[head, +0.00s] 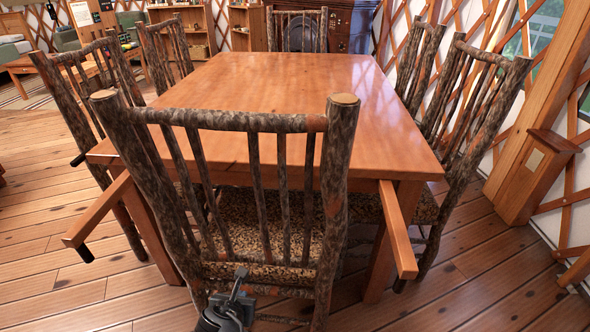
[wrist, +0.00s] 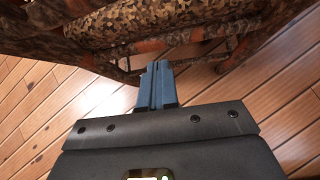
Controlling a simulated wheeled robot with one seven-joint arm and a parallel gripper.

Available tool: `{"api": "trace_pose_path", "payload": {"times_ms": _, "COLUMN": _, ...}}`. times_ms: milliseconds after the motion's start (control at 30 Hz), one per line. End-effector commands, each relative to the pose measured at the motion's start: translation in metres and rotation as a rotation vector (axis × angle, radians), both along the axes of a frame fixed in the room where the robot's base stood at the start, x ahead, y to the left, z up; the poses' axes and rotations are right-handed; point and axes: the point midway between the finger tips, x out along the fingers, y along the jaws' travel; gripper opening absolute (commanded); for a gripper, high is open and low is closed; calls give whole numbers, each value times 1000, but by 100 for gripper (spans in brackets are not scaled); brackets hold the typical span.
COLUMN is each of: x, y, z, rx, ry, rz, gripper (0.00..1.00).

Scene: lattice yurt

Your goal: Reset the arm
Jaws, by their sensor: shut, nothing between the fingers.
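My gripper (head: 241,274) is low at the bottom of the head view, in front of the nearest chair. In the wrist view its two fingers (wrist: 157,68) are pressed together with nothing between them. The fingers point toward the lower part of the log-framed chair (head: 230,122), near its patterned seat. I cannot tell whether they touch the chair. The rest of my arm is mostly out of the head view.
A bare wooden table (head: 260,85) stands behind the near chair, with more log chairs (head: 463,100) around it. Two wooden bars (head: 397,230) stick out toward me at its front corners. A wooden post (head: 540,110) and lattice wall are at right. Plank floor (head: 60,220) is clear at left.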

Motion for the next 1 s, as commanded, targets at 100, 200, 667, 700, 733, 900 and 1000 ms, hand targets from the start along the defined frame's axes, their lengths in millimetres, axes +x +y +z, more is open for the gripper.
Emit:
{"api": "trace_pose_path", "payload": {"times_ms": 100, "x": -35, "y": -17, "z": -23, "rx": 148, "ry": 58, "rz": -81, "gripper": 0}}
{"api": "trace_pose_path", "payload": {"times_ms": 200, "x": -68, "y": -33, "z": -38, "rx": 317, "ry": 110, "rz": -181, "gripper": 0}}
{"api": "trace_pose_path", "payload": {"times_ms": 667, "x": -206, "y": -131, "z": -23, "rx": 1070, "ry": 267, "rz": -753, "gripper": 0}}
{"api": "trace_pose_path", "payload": {"times_ms": 700, "x": -216, "y": -142, "z": -16, "rx": 1133, "ry": 271, "rz": -806, "gripper": 0}}
{"api": "trace_pose_path", "payload": {"times_ms": 733, "x": -224, "y": -150, "z": -11, "rx": 1179, "ry": 273, "rz": -846, "gripper": 0}}
{"api": "trace_pose_path", "payload": {"times_ms": 900, "x": -266, "y": -196, "z": 30, "rx": 1442, "ry": 270, "rz": -1057, "gripper": 0}}
{"api": "trace_pose_path", "payload": {"times_ms": 1000, "x": -289, "y": -225, "z": 59, "rx": 1594, "ry": 254, "rz": -1173, "gripper": 0}}
